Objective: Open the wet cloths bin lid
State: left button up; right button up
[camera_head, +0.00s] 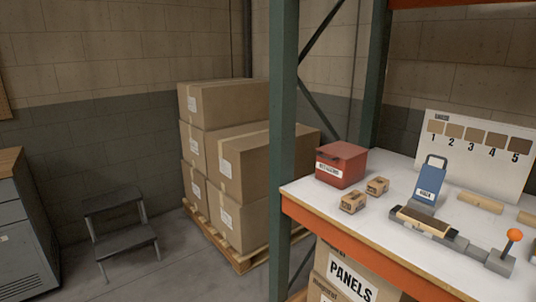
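A red box-shaped bin (342,165) stands near the left end of the white shelf surface, close to the green upright. It has a white label on its front, too small to read for certain, and it looks like the wet cloths bin. Its top looks flat and closed, with a small dark part at the upper front edge. Neither of my grippers shows in the head view.
Two small cartons (352,202) sit in front of the red bin. A blue holder (430,185), a wooden block (425,220), a grey fixture with an orange-knobbed lever (514,235) and a numbered colour board (475,150) are to the right. A green upright (283,150) stands left.

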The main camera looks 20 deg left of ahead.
aim_at(342, 150)
jog(key=u, duration=0.35)
jog(key=i+j+z, duration=0.2)
jog(key=i+j, duration=0.2)
jog(key=j, duration=0.2)
jog(key=i+j+z, duration=0.2)
jog(key=i+j, duration=0.15)
jog(key=j, duration=0.3)
jog(key=i+j+z, duration=0.1)
jog(key=j, duration=0.25)
jog(key=i+j+z, duration=0.1)
jog(key=j, duration=0.25)
jog(key=i, duration=0.1)
